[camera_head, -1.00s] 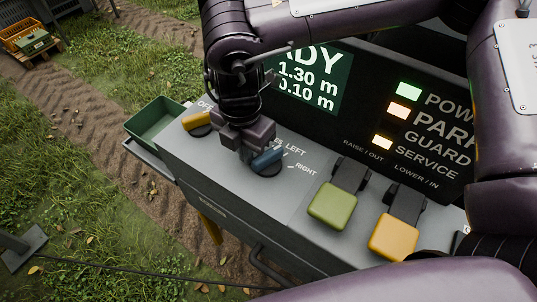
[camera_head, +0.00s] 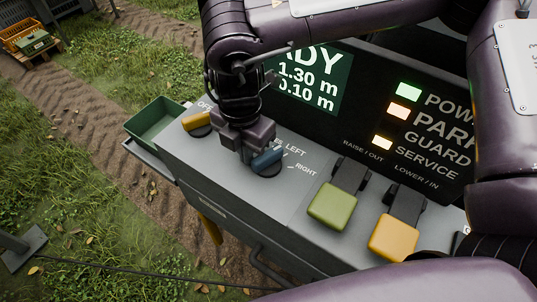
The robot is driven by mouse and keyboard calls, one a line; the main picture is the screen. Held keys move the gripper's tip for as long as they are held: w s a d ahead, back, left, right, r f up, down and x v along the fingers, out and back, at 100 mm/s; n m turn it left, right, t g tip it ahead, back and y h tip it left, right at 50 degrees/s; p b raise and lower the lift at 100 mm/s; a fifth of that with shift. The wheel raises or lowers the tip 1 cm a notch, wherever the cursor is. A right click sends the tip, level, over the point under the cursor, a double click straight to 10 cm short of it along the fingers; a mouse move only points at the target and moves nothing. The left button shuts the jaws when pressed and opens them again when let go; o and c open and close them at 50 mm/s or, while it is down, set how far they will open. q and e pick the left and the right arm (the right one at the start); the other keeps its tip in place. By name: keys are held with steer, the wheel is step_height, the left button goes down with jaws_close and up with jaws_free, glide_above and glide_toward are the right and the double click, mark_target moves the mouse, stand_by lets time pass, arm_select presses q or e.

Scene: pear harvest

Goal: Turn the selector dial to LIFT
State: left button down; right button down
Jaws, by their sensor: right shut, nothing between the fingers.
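The control panel (camera_head: 228,178) is a grey console top. The word LIFT is not visible. My left gripper is not in view.
A green lever (camera_head: 333,205) and a yellow-orange lever (camera_head: 394,237) stand on the panel's right part. A dark display (camera_head: 310,80) rises behind, with lit lamps. A green tray (camera_head: 155,124) hangs at the panel's left end. Grass and a dirt track lie beyond.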

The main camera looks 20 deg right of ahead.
mark_target(254, 181)
stand_by(0.5)
steer(key=shift+s+a, duration=0.25)
steer(key=shift+s, duration=0.5)
steer(key=shift+s, duration=0.75)
steer(key=shift+s+d, duration=0.3)
steer(key=shift+s, duration=0.4)
steer(key=shift+s, duration=0.1)
